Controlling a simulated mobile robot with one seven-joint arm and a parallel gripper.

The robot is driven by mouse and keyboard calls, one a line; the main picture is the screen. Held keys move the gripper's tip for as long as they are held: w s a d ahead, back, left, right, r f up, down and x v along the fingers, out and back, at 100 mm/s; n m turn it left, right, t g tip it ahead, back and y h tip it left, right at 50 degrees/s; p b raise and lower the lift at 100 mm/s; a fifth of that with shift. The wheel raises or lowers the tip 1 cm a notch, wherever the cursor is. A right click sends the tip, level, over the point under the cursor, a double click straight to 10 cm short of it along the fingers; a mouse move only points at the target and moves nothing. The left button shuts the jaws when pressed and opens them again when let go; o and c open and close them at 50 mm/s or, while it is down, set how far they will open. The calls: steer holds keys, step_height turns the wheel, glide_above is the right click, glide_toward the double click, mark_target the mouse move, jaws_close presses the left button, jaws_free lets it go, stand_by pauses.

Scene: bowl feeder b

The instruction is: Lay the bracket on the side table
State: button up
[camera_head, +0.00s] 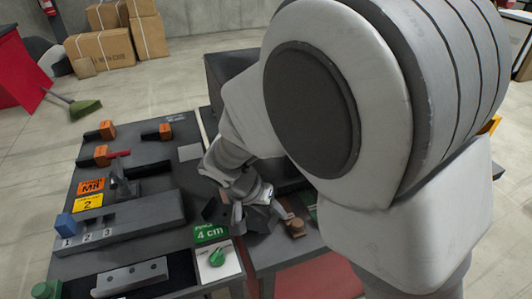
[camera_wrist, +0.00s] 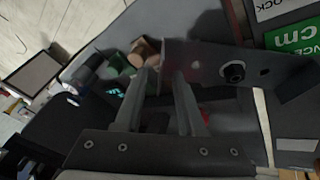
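The bracket (camera_wrist: 215,66) is a dark grey metal plate with round holes in the wrist view. Its near end lies between the fingertips of my gripper (camera_wrist: 165,75), and the plate reaches out to the right. In the head view my gripper (camera_head: 243,195) is over the seam between two dark table tops, next to the green 4 cm sign. A dark piece beside its fingers there looks like the bracket (camera_head: 213,211). My arm hides much of the right-hand table (camera_head: 280,256); I cannot tell for certain which table is the side table.
The left table (camera_head: 150,212) carries a grey block with numbered slots (camera_head: 120,228), orange-handled tools (camera_head: 107,131) and a metal bar with holes (camera_head: 131,277) on a black mat. A green part (camera_head: 218,257) lies by the 4 cm sign (camera_head: 209,233). A wooden cylinder (camera_head: 296,227) stands close right of my gripper.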

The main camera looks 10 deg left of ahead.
jaws_close()
stand_by(1.4)
